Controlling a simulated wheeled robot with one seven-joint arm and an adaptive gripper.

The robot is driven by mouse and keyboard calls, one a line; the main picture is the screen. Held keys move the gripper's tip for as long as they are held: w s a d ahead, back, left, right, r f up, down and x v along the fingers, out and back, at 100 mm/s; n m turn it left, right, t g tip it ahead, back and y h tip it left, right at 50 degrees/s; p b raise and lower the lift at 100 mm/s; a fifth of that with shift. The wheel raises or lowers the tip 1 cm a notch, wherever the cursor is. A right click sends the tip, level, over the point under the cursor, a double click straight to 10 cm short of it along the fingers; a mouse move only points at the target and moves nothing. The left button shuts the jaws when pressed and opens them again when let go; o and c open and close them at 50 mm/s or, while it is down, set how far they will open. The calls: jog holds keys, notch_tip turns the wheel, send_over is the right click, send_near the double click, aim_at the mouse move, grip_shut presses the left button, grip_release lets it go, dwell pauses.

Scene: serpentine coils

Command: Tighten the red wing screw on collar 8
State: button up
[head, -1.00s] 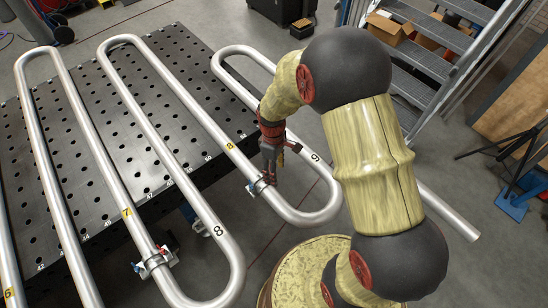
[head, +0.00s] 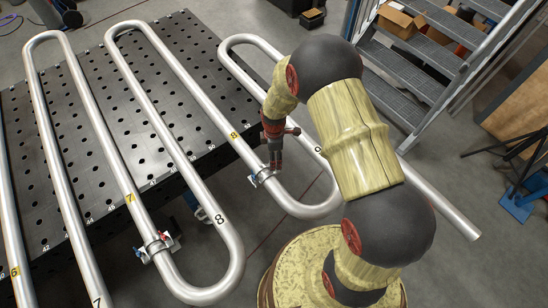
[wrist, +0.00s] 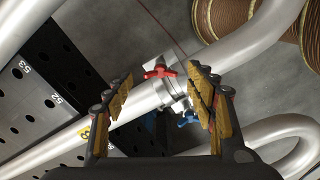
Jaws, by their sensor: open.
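Collar 8 (head: 262,177) is a metal clamp around the pipe below the yellow 8 label (head: 233,135). In the wrist view the collar (wrist: 178,92) carries a red wing screw (wrist: 160,72) on its upper side and a blue wing screw (wrist: 188,118) on its lower side. My gripper (wrist: 162,88) is open, its yellow padded fingers apart on either side of the red screw in the picture. I see no contact. In the head view my gripper (head: 275,162) is right beside collar 8 and hides its red screw.
Another collar (head: 155,245) with red and blue screws sits on the pipe near yellow label 7 (head: 130,198). The black perforated table (head: 100,150) lies under the coils. Pipe bends run close around my gripper. Grey stairs (head: 405,75) stand at the back right.

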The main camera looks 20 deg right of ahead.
jog(key=shift+f, duration=0.65)
jog(key=c, duration=0.3)
